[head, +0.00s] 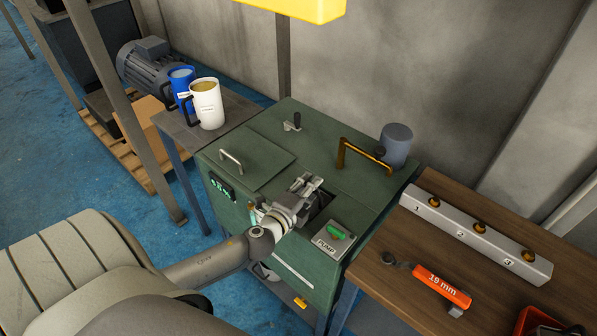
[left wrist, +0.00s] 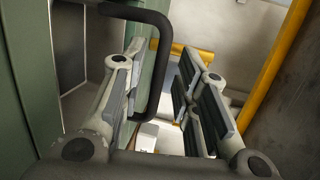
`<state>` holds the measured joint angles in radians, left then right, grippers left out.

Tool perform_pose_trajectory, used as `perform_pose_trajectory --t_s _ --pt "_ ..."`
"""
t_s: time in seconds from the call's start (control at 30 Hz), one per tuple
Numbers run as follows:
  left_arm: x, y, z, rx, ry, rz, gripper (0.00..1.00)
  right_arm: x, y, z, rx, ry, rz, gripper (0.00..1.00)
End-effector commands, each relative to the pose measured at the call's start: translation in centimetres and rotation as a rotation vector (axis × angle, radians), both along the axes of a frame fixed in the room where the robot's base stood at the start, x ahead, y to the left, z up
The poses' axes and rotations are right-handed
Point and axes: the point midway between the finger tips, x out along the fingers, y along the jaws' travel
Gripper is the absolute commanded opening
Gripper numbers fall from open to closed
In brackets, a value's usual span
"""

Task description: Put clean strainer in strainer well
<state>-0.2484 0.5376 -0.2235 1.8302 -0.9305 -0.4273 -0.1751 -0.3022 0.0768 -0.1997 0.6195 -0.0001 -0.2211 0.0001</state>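My left gripper (head: 306,184) is over a dark square opening (head: 322,204) in the top of the green machine, which looks like the strainer well. The gripper hides part of this opening. In the left wrist view the two fingers of my left gripper (left wrist: 172,95) stand well apart. A black bent handle (left wrist: 155,55) is between them, close to the left finger; I see no grip on it. I cannot tell whether this handle belongs to a strainer. No clean strainer can be clearly made out. My right gripper is not in view.
The green machine (head: 262,138) carries a pump switch box (head: 333,240), a brass pipe (head: 362,152) and a grey cylinder (head: 396,146). White (head: 208,104) and blue (head: 181,84) jugs stand on the left side table. A wooden bench (head: 425,262) at right holds a numbered block and an orange 19 mm wrench.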

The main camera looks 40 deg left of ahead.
Motion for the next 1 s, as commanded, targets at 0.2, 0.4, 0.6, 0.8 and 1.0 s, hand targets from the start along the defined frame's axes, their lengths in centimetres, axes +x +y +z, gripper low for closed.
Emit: perform_pose_trajectory --t_s 0.2,0.4,0.6,0.8,1.0 --pt "-3.1 -0.3 0.3 0.000 0.003 0.000 0.29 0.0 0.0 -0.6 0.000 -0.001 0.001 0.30" --pt "-6.6 -0.7 0.9 -0.001 0.003 -0.001 0.29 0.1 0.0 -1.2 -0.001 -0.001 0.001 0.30" --pt "-9.5 -1.0 1.6 -0.002 0.003 0.002 0.29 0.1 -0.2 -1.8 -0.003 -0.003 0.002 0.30" --pt "-11.2 -1.2 2.0 -0.001 0.000 0.000 0.29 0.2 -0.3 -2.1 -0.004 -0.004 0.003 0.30" --pt "-11.6 -1.2 2.2 -0.001 0.000 0.000 0.29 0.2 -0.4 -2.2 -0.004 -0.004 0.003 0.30"
